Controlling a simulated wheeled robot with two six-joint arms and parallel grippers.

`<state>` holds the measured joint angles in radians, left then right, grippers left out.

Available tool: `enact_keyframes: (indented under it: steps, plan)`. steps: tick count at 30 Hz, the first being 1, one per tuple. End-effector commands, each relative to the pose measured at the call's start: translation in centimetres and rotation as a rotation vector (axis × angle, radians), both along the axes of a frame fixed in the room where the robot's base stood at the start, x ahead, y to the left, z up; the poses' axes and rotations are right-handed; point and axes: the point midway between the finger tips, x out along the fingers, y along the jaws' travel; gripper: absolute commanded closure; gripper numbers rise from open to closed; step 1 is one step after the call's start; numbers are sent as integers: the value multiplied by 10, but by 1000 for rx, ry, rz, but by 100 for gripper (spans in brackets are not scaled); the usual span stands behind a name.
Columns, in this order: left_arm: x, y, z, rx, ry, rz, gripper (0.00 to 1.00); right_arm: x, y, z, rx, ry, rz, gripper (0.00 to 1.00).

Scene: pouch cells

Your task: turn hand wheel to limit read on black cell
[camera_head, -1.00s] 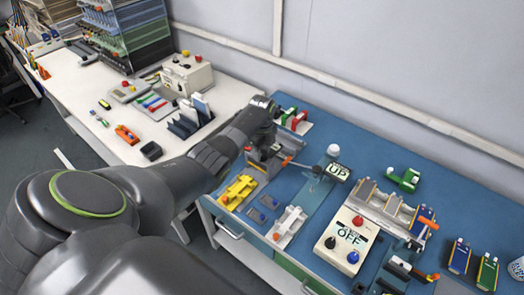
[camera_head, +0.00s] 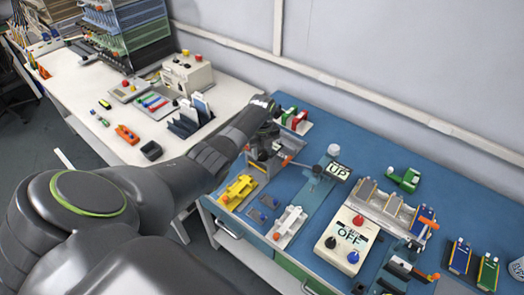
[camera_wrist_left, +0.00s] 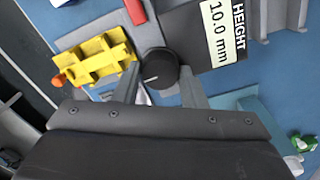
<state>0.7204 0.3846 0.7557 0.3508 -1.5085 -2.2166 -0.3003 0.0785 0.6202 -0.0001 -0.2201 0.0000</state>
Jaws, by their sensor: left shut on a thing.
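The hand wheel is a black round knob (camera_wrist_left: 158,72) with a white index line, in the left wrist view. My left gripper (camera_wrist_left: 160,84) is shut on it, with one finger on each side. It sits beside a dark block with a white label (camera_wrist_left: 222,32) reading "HEIGHT 10.0 mm". In the head view my left gripper (camera_head: 263,146) is at the grey fixture (camera_head: 262,168) on the blue bench, and the wheel is hidden there. I cannot pick out a black cell for certain. My right gripper is not in view.
A yellow fixture (camera_head: 238,190) and a white one (camera_head: 289,226) stand close in front. An "UP" sign (camera_head: 338,171) and a control box reading "OFF" (camera_head: 346,241) stand to the right. A red-and-green item (camera_head: 293,119) is behind.

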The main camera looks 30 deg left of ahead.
Motion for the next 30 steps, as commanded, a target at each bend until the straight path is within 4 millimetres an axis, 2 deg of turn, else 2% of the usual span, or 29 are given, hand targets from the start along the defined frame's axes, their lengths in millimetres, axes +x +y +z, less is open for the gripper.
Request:
enact_keyframes:
  steps: [8, 9, 13, 23, 30]
  plan:
    - [2, 0, 2, 0, -4, 0, 85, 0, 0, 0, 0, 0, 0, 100]
    - [2, 0, 2, 0, -4, 0, 57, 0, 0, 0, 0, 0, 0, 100]
    - [1, 0, 1, 0, -4, 0, 41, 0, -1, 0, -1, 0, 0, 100]
    - [0, 0, 2, 0, -1, 1, 41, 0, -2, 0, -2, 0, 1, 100]
    - [1, 0, 26, 1, -5, 0, 41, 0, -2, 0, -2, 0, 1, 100]
